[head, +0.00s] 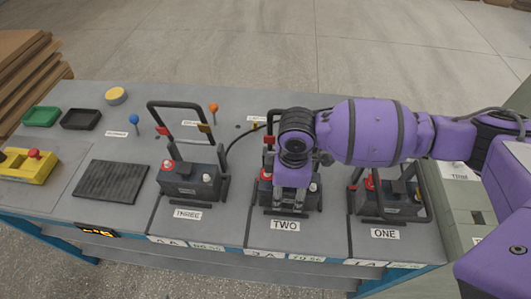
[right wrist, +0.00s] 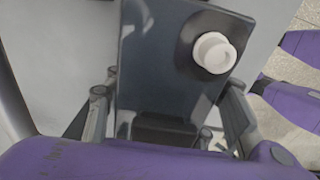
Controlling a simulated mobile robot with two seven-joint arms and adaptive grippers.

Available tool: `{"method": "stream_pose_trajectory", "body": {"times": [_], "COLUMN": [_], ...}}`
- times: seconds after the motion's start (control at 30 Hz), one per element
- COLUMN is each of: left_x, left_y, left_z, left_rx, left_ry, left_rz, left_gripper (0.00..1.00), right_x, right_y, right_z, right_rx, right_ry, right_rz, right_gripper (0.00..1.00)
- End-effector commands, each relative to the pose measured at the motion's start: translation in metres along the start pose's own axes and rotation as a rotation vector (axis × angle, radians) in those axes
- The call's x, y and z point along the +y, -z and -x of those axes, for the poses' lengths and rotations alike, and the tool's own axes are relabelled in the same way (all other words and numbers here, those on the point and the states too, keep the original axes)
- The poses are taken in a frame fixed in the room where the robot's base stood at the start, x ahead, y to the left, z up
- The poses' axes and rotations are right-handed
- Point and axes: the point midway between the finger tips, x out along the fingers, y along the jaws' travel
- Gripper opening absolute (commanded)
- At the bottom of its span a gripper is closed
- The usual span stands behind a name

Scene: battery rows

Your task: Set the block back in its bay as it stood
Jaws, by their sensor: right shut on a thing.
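The dark block (head: 301,201) at bay TWO has a white terminal cap; a red part shows at its left. My right gripper (head: 291,184) comes down over it from above and is shut on it. In the right wrist view, the fingers (right wrist: 167,120) stand on either side of the block (right wrist: 160,60), whose white cap (right wrist: 213,52) faces the camera. The block is at or just above its bay; the gripper hides the contact below. Bay TWO's black frame (head: 269,140) stands up behind, partly hidden by my arm. My left gripper is not in view.
A similar block (head: 190,186) sits at bay THREE under a raised black frame (head: 179,104). Bay ONE's block (head: 390,205) is at the right, with its frame low around it. A ribbed black mat (head: 111,181) and yellow box (head: 29,166) lie left.

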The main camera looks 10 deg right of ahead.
Motion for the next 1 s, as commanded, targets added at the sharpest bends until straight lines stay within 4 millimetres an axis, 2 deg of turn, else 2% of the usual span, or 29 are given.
{"method": "stream_pose_trajectory", "body": {"times": [0.23,0.27,0.4,0.77,0.87,1.0], "left_x": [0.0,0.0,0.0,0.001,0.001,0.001], "left_y": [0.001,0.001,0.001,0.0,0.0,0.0], "left_z": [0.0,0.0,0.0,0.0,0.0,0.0], "left_rx": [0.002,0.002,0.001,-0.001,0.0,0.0], "left_ry": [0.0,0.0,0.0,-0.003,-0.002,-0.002], "left_rz": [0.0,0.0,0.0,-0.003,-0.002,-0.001], "left_gripper": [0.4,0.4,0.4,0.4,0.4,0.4], "right_x": [0.001,0.001,0.001,-0.001,0.001,0.001], "right_y": [0.001,0.002,0.001,-0.001,-0.001,0.001], "right_z": [-0.002,-0.002,-0.002,-0.003,0.007,0.032], "right_rx": [0.004,0.004,0.003,-0.002,-0.001,0.002], "right_ry": [-0.003,-0.004,-0.004,0.002,-0.001,-0.004], "right_rz": [0.0,0.0,0.0,-0.001,-0.001,0.0], "right_gripper": [0.0,0.53,0.71,0.72,0.72,0.72]}}
